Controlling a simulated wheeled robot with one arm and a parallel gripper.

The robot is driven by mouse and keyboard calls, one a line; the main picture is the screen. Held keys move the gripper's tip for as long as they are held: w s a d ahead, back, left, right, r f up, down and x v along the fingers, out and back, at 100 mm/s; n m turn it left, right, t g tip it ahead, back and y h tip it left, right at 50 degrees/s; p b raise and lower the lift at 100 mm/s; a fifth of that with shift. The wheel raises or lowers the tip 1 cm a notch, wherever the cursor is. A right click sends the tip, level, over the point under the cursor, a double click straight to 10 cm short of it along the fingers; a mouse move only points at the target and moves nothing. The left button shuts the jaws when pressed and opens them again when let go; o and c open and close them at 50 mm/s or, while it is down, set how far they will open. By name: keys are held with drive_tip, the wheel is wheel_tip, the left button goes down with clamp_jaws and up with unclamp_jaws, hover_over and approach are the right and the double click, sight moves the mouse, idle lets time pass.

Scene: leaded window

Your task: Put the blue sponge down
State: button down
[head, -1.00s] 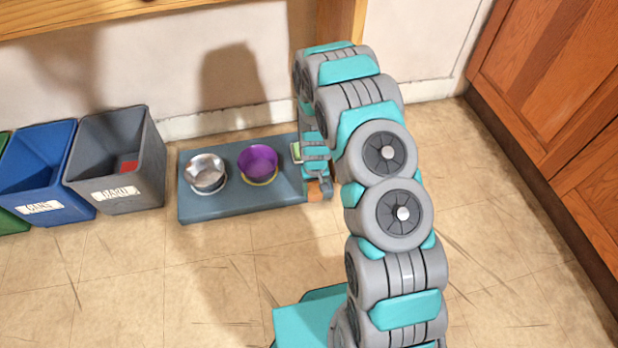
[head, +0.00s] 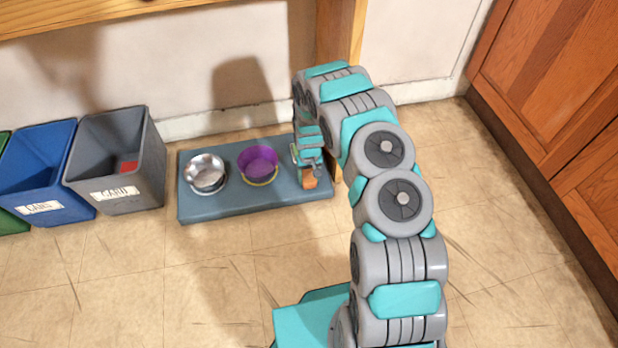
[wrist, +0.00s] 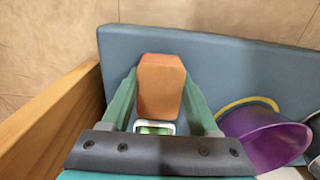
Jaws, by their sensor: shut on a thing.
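No blue sponge can be made out. My gripper (wrist: 160,100) is shut on an orange block (wrist: 159,84), which sits between its two green fingers in the wrist view. In the head view the block (head: 309,182) shows just below my gripper (head: 309,172), over the right end of the blue-grey mat (head: 220,211). I cannot tell whether the block touches the mat (wrist: 225,68). A small white thing with a green middle (wrist: 155,128) shows between the finger bases in the wrist view.
A purple bowl (head: 258,162) with a yellow rim beneath and a metal bowl (head: 204,172) stand on the mat, left of my gripper. Grey (head: 118,160) and blue (head: 38,170) bins stand further left. A wooden post (head: 340,40) is close on the right. The front floor is clear.

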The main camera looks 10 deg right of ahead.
sight(310, 176)
drive_tip(key=shift+c, duration=0.7)
unclamp_jaws()
drive_tip(key=shift+f, duration=0.1)
drive_tip(key=shift+f, duration=0.2)
drive_tip(key=r, duration=0.8)
drive_tip(key=shift+s+d+r, duration=0.1)
drive_tip(key=shift+d, duration=0.1)
drive_tip(key=s+d+r, duration=0.1)
drive_tip(key=s+r, duration=0.6)
drive_tip(key=r, duration=0.6)
drive_tip(key=s+d+r, duration=0.1)
drive_tip(key=s+r, duration=0.5)
drive_tip(key=r, duration=0.6)
drive_tip(key=s+r, duration=0.4)
drive_tip(key=s, duration=0.6)
drive_tip(key=s+a+r+g, duration=0.1)
drive_tip(key=s+r, duration=0.3)
drive_tip(key=s, duration=0.6)
drive_tip(key=s+a+r, duration=0.1)
drive_tip(key=s+r, duration=0.4)
drive_tip(key=s, duration=0.4)
drive_tip(key=shift+s+a+g, duration=0.15)
drive_tip(key=shift+s+g, duration=0.25)
